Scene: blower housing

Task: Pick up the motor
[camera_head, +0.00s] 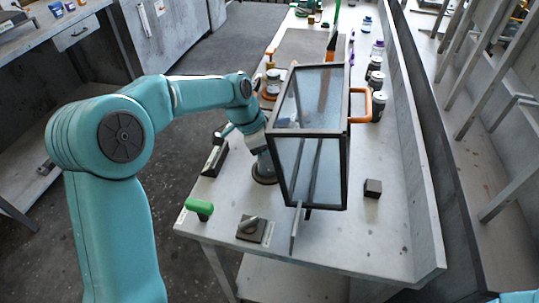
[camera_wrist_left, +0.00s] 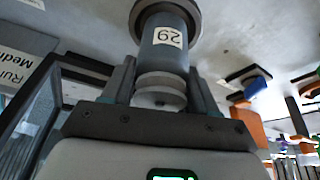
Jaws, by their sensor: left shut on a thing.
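The motor appears to be a grey cylinder with a dark round flange and a white label reading "29" (camera_wrist_left: 163,48). In the head view it stands on the bench left of the glass-sided case, its dark base (camera_head: 264,178) showing. My left gripper (camera_wrist_left: 161,68) is shut on it, one finger on each side of its pale ringed end. In the head view my left arm reaches in from the left, and its fingers are partly hidden by the case. The flange looks close to the bench; I cannot tell whether it touches. My right gripper is not in view.
A black-framed glass case (camera_head: 312,165) with an orange handle (camera_head: 367,104) stands just right of the motor. A green-handled item (camera_head: 199,208), a metal block with a knob (camera_head: 251,229) and a dark cube (camera_head: 373,188) lie near the front. Bottles (camera_head: 378,106) line the right side.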

